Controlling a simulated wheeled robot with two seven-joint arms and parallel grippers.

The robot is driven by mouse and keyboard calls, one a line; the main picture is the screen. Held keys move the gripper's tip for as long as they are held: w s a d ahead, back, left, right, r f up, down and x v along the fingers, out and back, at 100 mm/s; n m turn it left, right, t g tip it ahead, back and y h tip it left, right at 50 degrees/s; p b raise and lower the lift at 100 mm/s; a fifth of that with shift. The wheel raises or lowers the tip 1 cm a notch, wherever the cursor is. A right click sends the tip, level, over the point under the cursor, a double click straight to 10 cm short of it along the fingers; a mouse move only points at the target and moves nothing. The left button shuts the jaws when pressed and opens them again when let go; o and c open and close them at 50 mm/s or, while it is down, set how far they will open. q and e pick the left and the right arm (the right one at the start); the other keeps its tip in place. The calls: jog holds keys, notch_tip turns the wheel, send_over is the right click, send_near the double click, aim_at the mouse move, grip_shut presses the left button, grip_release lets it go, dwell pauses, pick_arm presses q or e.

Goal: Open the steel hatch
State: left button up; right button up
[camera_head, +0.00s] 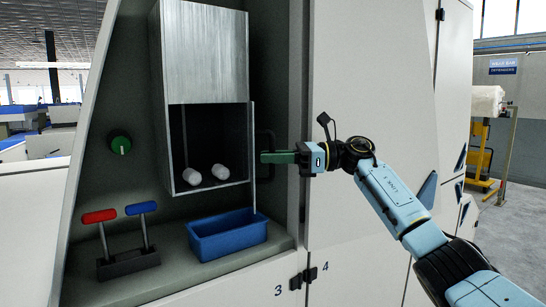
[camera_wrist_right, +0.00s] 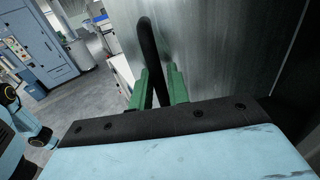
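The steel hatch (camera_head: 252,120) is hinged on the right of a metal box (camera_head: 205,60) in the machine recess. It stands swung open and shows almost edge-on. Its black handle (camera_head: 272,142) sticks out to the right, and the bar also shows in the right wrist view (camera_wrist_right: 147,40). My right gripper (camera_head: 266,157) reaches the handle from the right. Its green fingers (camera_wrist_right: 159,80) lie on both sides of the bar and look shut on it. Two white cylinders (camera_head: 192,177) (camera_head: 220,172) lie inside the open box. My left gripper is not in view.
A blue bin (camera_head: 228,240) stands on the ledge below the box. A red lever (camera_head: 100,216) and a blue lever (camera_head: 141,208) stand at left, below a green knob (camera_head: 121,145). A white cabinet panel (camera_head: 365,70) is behind my right arm.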

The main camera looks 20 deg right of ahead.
jog(key=shift+d, duration=0.1)
jog(key=b+v, duration=0.2)
jog(key=v, duration=1.1)
jog(key=shift+d, duration=0.1)
